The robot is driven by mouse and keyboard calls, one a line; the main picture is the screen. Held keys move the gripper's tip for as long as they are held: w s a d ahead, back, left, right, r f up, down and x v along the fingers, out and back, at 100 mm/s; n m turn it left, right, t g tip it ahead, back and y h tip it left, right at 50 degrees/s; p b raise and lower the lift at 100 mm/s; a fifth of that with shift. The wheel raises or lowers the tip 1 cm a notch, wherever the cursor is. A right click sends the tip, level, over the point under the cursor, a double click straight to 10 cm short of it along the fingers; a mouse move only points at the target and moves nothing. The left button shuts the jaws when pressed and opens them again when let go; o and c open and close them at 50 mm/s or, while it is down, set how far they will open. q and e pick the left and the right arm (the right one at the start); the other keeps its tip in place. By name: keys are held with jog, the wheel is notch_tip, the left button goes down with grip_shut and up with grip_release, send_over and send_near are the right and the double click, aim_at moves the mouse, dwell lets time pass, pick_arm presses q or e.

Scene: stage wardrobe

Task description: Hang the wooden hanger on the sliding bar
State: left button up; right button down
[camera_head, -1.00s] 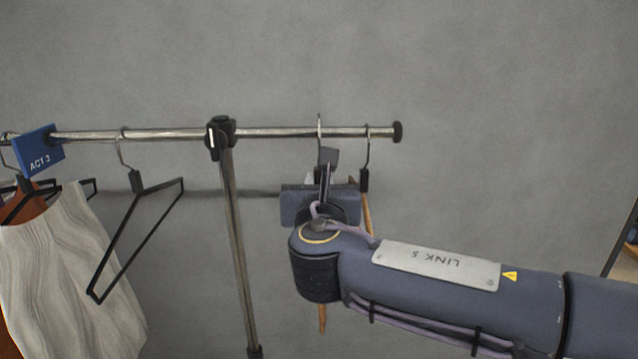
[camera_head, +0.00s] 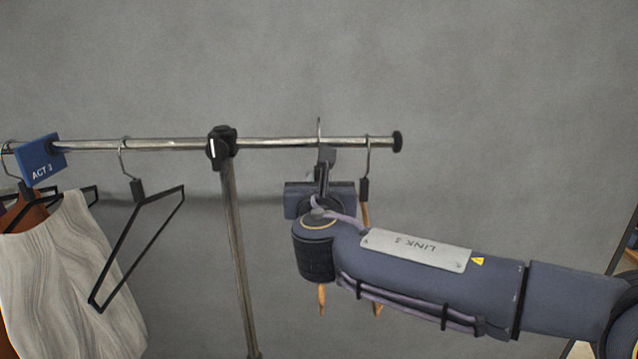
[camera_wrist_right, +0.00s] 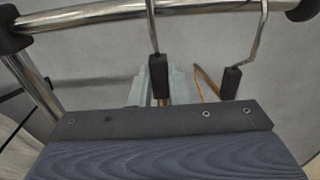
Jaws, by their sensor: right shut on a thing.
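The metal sliding bar (camera_head: 285,142) runs right from a black clamp to a black end cap. My right gripper (camera_head: 325,158) is just below it, shut on a hanger whose thin metal hook (camera_head: 319,128) rises above the bar. I cannot tell whether the hook rests on the bar. A wooden tip (camera_head: 322,298) shows below my forearm; my wrist hides most of that hanger. In the right wrist view, the gripper (camera_wrist_right: 159,82) grips the dark neck under the hook (camera_wrist_right: 152,28). My left gripper is not in view.
Just right, another hook with a black collar (camera_head: 364,190) hangs near the end cap (camera_head: 397,141), with wood below it. Left of the clamp (camera_head: 221,148) and post hang a black hanger (camera_head: 137,240), a blue ACT 3 tag (camera_head: 40,160) and pale clothing (camera_head: 65,270).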

jog(key=shift+w, duration=1.3)
jog(key=shift+f, duration=0.15)
jog(key=shift+f+b, duration=1.4)
jog(key=shift+f, duration=0.1)
jog(key=c, duration=1.3)
grip_release()
